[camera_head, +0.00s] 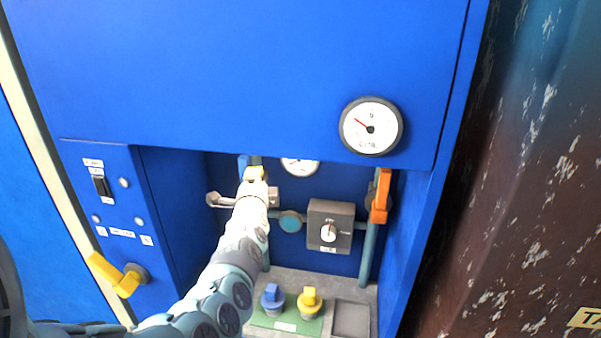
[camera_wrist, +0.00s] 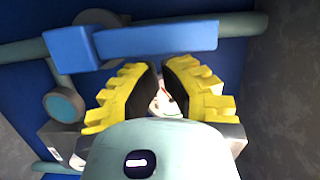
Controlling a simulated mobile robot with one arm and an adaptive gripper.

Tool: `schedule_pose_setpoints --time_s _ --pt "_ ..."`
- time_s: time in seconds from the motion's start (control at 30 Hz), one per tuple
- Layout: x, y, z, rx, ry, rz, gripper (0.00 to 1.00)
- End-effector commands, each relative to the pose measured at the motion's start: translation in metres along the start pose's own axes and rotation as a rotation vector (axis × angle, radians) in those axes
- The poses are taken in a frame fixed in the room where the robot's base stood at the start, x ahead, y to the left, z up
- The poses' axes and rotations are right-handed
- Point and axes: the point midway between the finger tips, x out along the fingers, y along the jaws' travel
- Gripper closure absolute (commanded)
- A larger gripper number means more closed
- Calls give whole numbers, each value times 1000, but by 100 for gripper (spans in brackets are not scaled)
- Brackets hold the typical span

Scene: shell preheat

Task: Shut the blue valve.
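The blue valve's handle (camera_wrist: 155,42) is a long flat bar across the upper part of the wrist view, roughly parallel to the pipe (camera_wrist: 225,27) behind it. In the head view, only a bit of the blue handle (camera_head: 243,164) shows beside my gripper (camera_head: 256,173), inside the cabinet's recess. In the wrist view, my gripper (camera_wrist: 162,78) has its yellow fingers apart, with dark pads facing each other and nothing held between them. The handle lies just past the fingertips; I cannot tell whether they touch it. My arm hides much of the valve in the head view.
An orange-handled valve (camera_head: 380,196) and a grey control box (camera_head: 330,226) are to the right. Blue (camera_head: 272,297) and yellow (camera_head: 310,299) knobs stand on the recess floor. A yellow handle (camera_head: 115,274) sticks out at left. Recess walls and pipes crowd the space.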

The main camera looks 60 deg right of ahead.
Motion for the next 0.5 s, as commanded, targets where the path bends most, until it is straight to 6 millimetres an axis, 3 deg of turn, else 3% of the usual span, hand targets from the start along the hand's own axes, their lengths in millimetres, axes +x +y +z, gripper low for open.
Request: schedule_pose_setpoints --time_s 0.5 --pt "1 -3 5 -84 -3 20 100"
